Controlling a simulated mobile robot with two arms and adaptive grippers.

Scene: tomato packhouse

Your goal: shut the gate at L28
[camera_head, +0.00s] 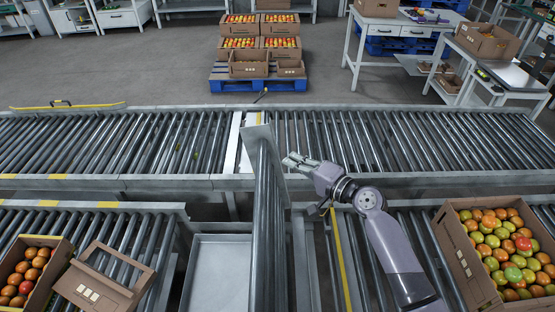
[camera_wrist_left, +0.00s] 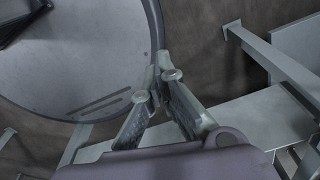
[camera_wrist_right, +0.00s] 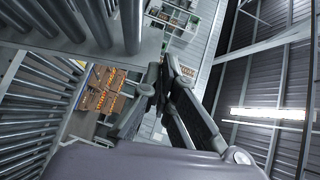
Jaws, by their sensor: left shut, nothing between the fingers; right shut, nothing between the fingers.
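The gate looks to be the hinged roller section (camera_head: 267,215) in the middle of the head view. It stands raised and steeply tilted above a gap between the lower conveyors, with a flat metal plate (camera_head: 266,150) at its top end. No L28 label is readable. My right gripper (camera_head: 290,160) is shut and empty, just right of the plate; I cannot tell whether they touch. Its closed fingers also show in the right wrist view (camera_wrist_right: 160,78), with grey rollers at upper left. My left gripper (camera_wrist_left: 163,78) is shut and empty, seen only in the left wrist view.
A long roller conveyor (camera_head: 400,181) crosses behind the gate. Tomato boxes stand on the lower conveyors, at right (camera_head: 462,255) and left (camera_head: 60,270), beside an empty carton (camera_head: 135,292). A grey tray (camera_head: 218,285) lies in the gap. A blue pallet (camera_head: 290,85) holds boxes at the back.

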